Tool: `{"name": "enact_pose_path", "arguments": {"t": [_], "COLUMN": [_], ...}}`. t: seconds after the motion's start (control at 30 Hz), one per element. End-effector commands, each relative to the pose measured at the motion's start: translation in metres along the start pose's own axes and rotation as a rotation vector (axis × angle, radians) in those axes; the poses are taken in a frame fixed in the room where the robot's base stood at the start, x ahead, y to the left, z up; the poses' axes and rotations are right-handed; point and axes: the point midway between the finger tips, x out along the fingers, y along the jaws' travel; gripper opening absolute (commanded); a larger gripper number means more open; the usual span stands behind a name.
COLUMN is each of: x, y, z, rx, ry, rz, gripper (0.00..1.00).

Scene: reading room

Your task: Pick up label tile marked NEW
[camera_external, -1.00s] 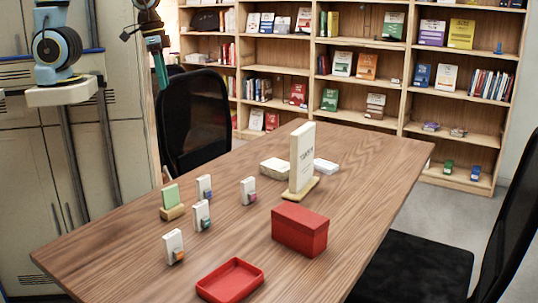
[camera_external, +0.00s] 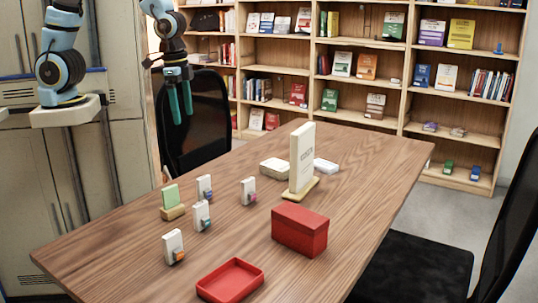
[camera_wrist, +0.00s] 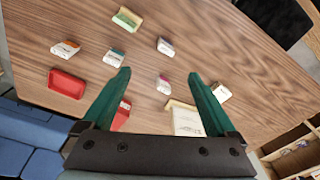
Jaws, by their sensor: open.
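Several small white label tiles stand upright on the wooden table, each with a coloured clip at its foot: orange (camera_external: 173,246), teal (camera_external: 201,215), purple (camera_external: 204,187) and pink-purple (camera_external: 248,190). Their lettering is too small to read, so I cannot tell which is marked NEW. In the wrist view the orange-clip (camera_wrist: 65,49), teal-clip (camera_wrist: 113,58) and other tiles (camera_wrist: 165,46) (camera_wrist: 163,85) lie below my gripper. My gripper (camera_external: 181,117) is open and empty, with green fingers pointing down, above and beyond the far left table edge. Both fingers also show in the wrist view (camera_wrist: 159,74).
A green card in a wooden holder (camera_external: 173,211) stands beside the tiles. A red tray (camera_external: 203,289), red box (camera_external: 299,245), tall white sign (camera_external: 302,158) and white blocks (camera_external: 275,168) occupy the table. A black chair (camera_external: 205,140) stands behind my gripper. The table's far right is clear.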

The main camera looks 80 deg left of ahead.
Motion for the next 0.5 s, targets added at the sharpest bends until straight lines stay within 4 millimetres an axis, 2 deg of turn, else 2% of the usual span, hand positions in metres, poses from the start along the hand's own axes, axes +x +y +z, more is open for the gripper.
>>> {"name": "enact_pose_path", "arguments": {"t": [0.03,0.2,0.33,0.5], "x": [0.043,0.108,0.138,0.153], "y": [0.019,0.076,0.107,0.123], "z": [-0.015,-0.053,-0.068,-0.074], "rx": [0.075,0.278,0.376,0.424], "ry": [-0.015,-0.05,-0.067,-0.074], "rz": [0.006,0.022,0.032,0.036], "gripper": [0.93,0.93,0.93,0.93]}}
